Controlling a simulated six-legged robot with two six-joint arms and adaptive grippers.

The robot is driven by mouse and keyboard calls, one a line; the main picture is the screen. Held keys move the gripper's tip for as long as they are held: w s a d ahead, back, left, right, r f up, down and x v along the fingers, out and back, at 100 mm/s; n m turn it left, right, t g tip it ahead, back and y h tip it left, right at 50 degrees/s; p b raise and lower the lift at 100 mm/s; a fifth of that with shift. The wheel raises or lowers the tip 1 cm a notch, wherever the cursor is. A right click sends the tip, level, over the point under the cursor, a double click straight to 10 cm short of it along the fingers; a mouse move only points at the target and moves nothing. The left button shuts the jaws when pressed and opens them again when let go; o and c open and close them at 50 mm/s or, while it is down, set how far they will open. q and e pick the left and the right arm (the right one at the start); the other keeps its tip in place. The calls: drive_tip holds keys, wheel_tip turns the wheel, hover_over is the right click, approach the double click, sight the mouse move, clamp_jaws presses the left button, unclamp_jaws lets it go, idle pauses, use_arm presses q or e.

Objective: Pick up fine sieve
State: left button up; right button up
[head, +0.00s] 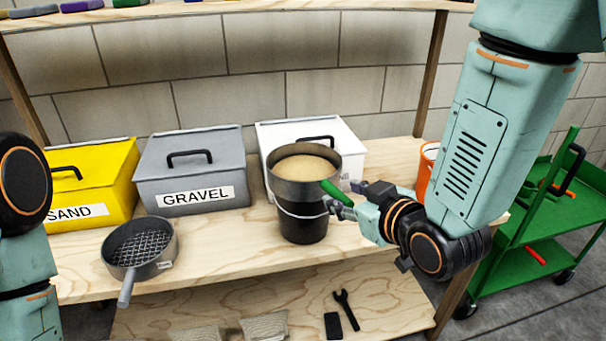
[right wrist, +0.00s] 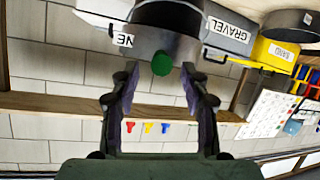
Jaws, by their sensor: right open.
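A grey round sieve (head: 300,188) with a green handle (head: 330,190) rests on top of a black bucket (head: 302,226) and holds sand-coloured material. Its mesh is hidden. My right gripper (head: 340,206) is open and empty, close to the handle. In the right wrist view the handle's green end (right wrist: 162,63) shows between and just beyond the open fingertips (right wrist: 158,78), apart from both fingers. Another sieve (head: 140,246) with an open wire mesh and a grey handle lies on the bench at left. My left gripper is not in view; only part of that arm shows.
Yellow sand (head: 92,180), grey gravel (head: 190,168) and white (head: 350,135) lidded boxes stand behind on the wooden bench (head: 215,250). An orange container (head: 428,160) stands behind my right arm. A green cart (head: 535,230) is at right. Bare bench lies between the two sieves.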

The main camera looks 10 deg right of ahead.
sight(335, 188)
drive_tip(key=b+x, duration=0.1)
drive_tip(key=x, duration=0.6)
drive_tip(key=shift+a+r, duration=0.15)
drive_tip(key=shift+r, duration=0.05)
drive_tip(key=shift+r, duration=0.1)
drive_tip(key=shift+c, duration=0.6)
drive_tip(key=shift+w, duration=0.1)
clamp_jaws()
